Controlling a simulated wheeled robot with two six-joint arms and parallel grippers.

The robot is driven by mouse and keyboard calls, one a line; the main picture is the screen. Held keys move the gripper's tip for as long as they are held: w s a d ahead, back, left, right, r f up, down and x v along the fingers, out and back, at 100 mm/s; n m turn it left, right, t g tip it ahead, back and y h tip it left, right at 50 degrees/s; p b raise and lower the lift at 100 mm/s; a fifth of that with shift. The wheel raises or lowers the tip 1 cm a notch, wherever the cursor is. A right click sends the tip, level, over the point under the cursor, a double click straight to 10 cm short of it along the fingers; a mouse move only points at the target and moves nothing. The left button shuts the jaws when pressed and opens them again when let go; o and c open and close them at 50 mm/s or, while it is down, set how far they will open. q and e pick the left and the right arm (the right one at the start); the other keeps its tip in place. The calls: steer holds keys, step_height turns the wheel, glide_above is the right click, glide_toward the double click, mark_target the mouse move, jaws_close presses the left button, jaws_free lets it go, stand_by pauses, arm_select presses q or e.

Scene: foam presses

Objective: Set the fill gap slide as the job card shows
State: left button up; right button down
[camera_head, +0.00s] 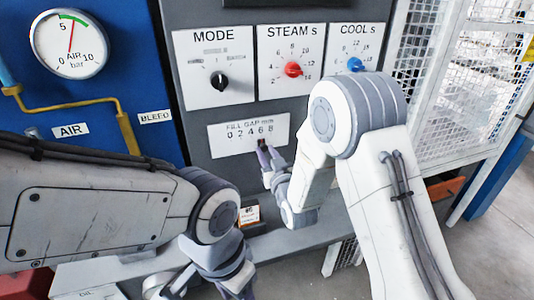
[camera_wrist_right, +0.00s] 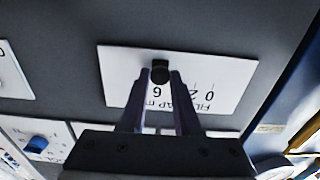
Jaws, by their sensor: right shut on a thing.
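The fill gap plate (camera_head: 220,143) is a white panel with a scale 0 2 4 6 8, low on the grey press front. It also shows upside down in the right wrist view (camera_wrist_right: 125,65). Its black slide knob (camera_wrist_right: 160,72) lines up close to the 6. My right gripper (camera_head: 264,150) is shut on this knob; in the right wrist view its fingers (camera_wrist_right: 160,80) lie on both sides of it and hide the 4 and 8. My left gripper (camera_head: 205,284) is low at the picture's bottom; its fingertips are not clear. No readable job card shows.
Above the plate are the MODE (camera_head: 205,95), STEAM (camera_head: 268,85) and COOL (camera_head: 340,42) dials. A small orange-and-white card (camera_head: 249,215) sits below, its print too small to read. An air gauge (camera_head: 69,44) is at left, a mesh guard (camera_head: 440,110) at right.

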mark_target(242, 147)
stand_by(0.8)
steer(key=shift+a+f, duration=0.15)
steer(key=a+b, duration=0.1)
steer(key=s+a+b, duration=0.1)
steer(key=a, duration=0.1)
steer(key=s+a+b, duration=0.1)
steer(key=a, duration=0.1)
steer(key=shift+a, duration=0.25)
steer(key=c, duration=0.6)
jaws_free()
steer(key=shift+d, duration=0.1)
